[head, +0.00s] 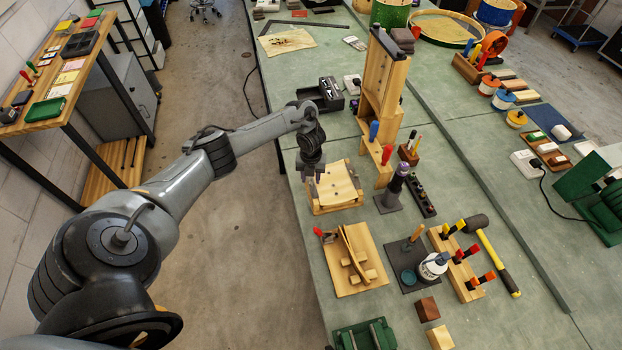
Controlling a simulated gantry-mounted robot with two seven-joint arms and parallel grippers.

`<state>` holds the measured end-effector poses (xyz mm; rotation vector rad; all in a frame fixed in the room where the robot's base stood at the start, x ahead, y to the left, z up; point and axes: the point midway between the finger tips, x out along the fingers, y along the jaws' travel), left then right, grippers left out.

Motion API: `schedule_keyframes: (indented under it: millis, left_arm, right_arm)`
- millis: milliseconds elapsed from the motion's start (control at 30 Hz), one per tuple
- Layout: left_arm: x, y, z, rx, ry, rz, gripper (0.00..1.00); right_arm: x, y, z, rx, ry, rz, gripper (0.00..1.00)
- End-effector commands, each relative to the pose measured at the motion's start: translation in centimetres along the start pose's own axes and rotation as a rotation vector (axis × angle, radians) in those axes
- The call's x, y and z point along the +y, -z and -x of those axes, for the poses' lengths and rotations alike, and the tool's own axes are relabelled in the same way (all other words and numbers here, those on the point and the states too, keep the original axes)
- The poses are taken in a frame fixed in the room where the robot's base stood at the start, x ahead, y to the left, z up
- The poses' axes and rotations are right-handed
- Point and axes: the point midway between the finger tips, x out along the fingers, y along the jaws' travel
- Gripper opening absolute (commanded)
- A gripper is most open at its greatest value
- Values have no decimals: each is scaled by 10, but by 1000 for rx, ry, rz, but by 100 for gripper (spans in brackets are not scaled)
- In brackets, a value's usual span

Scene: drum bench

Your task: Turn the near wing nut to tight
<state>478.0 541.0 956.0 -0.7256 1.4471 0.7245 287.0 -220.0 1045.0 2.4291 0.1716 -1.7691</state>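My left gripper (313,172) points down at the left edge of a low wooden frame holding a curved pale panel (338,184). Its fingertips are small and dark, and I cannot tell whether they touch the frame or how far apart they are. I cannot make out a wing nut for certain; any on the frame's left side is too small or hidden by the gripper. A second wooden jig (372,243) with a curved upright piece and a red-handled part (318,232) lies just nearer on the bench. My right gripper is not in view.
A tall wooden stand (382,85) rises just beyond the frame. A dark open box (331,93) is behind my wrist. A purple-topped tool on a dark stand (390,193) is to the right.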

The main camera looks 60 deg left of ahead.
Motion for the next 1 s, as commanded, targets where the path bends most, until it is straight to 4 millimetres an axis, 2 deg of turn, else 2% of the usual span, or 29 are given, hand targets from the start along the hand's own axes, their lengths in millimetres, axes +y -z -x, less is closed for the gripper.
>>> schedule_keyframes:
  millis: [200,300,500,700,1000]
  left_arm:
    - [0,-1,40,-4,0,-2,39]
    - [0,-1,62,-5,-1,-1,39]
    - [0,-1,85,-3,0,-1,39]
    - [0,0,92,0,-1,-1,39]
    - [0,0,92,0,-1,-1,39]
  right_arm:
    - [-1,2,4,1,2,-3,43]
    - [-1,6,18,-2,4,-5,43]
    - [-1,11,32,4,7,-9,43]
    - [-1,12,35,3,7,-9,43]
    - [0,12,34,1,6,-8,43]
